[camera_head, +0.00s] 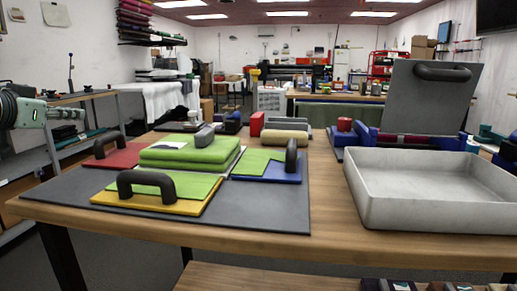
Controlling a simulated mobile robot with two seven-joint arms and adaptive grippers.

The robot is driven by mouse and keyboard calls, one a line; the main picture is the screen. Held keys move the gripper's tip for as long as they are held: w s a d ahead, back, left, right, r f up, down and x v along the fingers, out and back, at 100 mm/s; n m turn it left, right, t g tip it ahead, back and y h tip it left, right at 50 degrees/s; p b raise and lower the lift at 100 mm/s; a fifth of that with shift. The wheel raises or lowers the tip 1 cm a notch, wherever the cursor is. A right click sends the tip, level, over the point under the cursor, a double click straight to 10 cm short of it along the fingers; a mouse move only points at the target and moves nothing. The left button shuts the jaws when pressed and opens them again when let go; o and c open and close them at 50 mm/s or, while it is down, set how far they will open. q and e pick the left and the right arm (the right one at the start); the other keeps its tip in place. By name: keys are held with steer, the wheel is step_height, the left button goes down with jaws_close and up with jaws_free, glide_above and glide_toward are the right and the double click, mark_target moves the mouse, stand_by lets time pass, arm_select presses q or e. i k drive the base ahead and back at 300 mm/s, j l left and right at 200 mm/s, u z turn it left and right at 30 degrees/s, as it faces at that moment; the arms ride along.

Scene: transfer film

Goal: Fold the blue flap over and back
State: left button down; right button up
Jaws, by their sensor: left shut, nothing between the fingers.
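The blue flap (288,171) lies flat on the dark grey mat (270,213), to the right of the green stack (190,152). Part of a green pad covers its left side, and a dark handle (291,156) stands up near its right edge. A yellow flap (196,204) lies in front of the stack and a red flap (122,158) to its left, each with a dark handle. My left gripper (78,113) is shut and empty at the far left, raised and well away from the blue flap. My right gripper is out of view.
A large pale open tray (440,213) stands on the right of the wooden table (325,222). A grey panel with a dark handle (428,97) stands upright behind it. A tan roll (285,138) and blue and red blocks lie behind the blue flap. A strip of bare wood separates mat and tray.

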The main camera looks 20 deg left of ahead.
mark_target(290, 171)
steer(key=k+l, duration=0.1)
steer(key=k, duration=0.4)
steer(key=k+l, duration=0.15)
steer(key=k, duration=0.35)
